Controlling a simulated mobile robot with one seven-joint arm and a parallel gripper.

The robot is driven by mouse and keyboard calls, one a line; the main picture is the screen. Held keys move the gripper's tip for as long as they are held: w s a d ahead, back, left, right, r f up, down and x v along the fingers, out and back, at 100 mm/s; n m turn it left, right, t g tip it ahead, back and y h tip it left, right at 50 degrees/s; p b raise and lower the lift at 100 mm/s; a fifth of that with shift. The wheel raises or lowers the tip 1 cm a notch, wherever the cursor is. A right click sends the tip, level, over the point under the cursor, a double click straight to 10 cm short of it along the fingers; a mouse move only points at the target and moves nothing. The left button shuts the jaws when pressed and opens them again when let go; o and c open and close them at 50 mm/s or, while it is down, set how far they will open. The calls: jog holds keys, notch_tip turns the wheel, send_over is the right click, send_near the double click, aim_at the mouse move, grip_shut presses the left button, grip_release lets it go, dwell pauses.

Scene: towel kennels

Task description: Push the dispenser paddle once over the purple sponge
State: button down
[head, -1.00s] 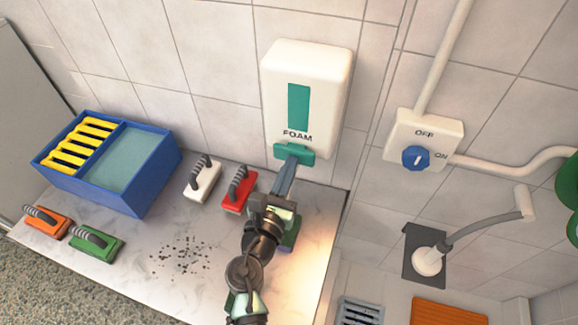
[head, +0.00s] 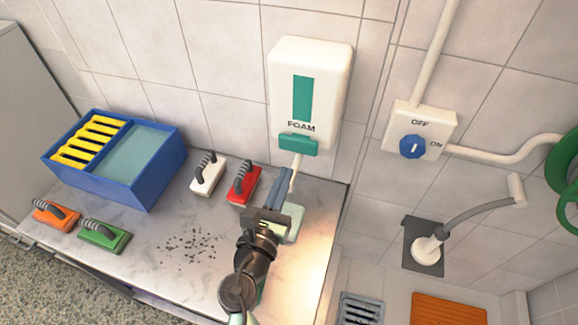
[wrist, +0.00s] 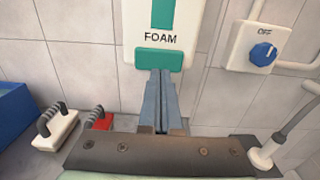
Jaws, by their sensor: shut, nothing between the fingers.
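The white foam dispenser (head: 310,85) hangs on the tiled wall, with its teal paddle (head: 298,145) at the bottom. A thin white strip, perhaps foam, runs down below the paddle. My gripper (head: 284,173) is shut and empty; its blue-grey fingertips are below and in front of the paddle, apart from it in the head view. In the wrist view my gripper (wrist: 160,75) points at the lower edge of the paddle (wrist: 158,59). A pale greenish patch (head: 293,224) shows beside my gripper on the counter below the dispenser. No purple is clearly visible; my gripper hides part of that spot.
A red-based brush (head: 245,186) and a white-based brush (head: 208,175) stand left of my gripper. A blue bin (head: 150,190), an orange brush (head: 55,213) and a green brush (head: 104,236) are further left. A switch box (head: 420,130) is on the right wall.

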jog(key=v, duration=0.3)
jog(key=b+v, duration=0.1)
jog(key=v, duration=0.1)
jog(key=shift+s+a+f, duration=0.15)
jog(key=shift+s+f, duration=0.05)
jog(key=shift+f, duration=0.1)
jog(key=shift+s+r, duration=0.1)
